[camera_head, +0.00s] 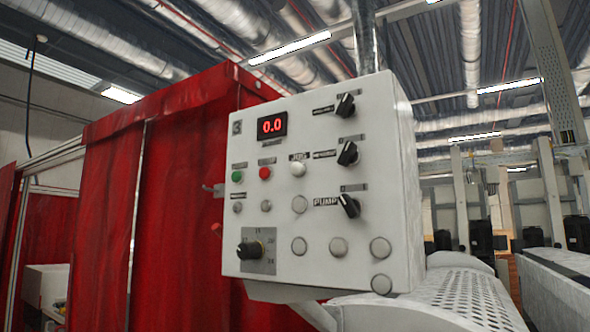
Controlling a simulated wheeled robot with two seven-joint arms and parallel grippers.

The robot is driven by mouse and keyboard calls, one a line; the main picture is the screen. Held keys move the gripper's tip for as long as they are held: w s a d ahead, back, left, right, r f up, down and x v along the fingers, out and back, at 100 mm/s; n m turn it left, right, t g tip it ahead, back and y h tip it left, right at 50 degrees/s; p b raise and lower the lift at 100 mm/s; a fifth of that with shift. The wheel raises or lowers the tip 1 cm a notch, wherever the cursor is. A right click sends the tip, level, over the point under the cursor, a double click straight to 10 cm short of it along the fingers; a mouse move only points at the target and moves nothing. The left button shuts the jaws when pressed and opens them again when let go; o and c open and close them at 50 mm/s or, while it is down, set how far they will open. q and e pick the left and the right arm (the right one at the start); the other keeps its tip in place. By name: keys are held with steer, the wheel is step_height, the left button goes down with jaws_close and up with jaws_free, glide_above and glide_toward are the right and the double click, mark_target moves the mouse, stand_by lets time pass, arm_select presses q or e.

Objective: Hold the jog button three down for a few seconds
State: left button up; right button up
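A white control box (320,190) marked with a 3 fills the middle of the view, its front turned slightly left. A white button (298,169) sits under a small label that seems to read JOG; the lettering is blurred. A red button (265,173) and a green button (237,176) are in the same row to its left. The red-digit display (272,125) above reads 0.0. Neither of my grippers is in view, and nothing touches the box's front.
Black selector knobs (346,105) line the box's right side, the lowest beside a PUMP label. A black dial (249,250) is at lower left. Red curtains (180,200) hang behind on the left. A perforated metal cover (430,300) lies below right. Space before the panel looks clear.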

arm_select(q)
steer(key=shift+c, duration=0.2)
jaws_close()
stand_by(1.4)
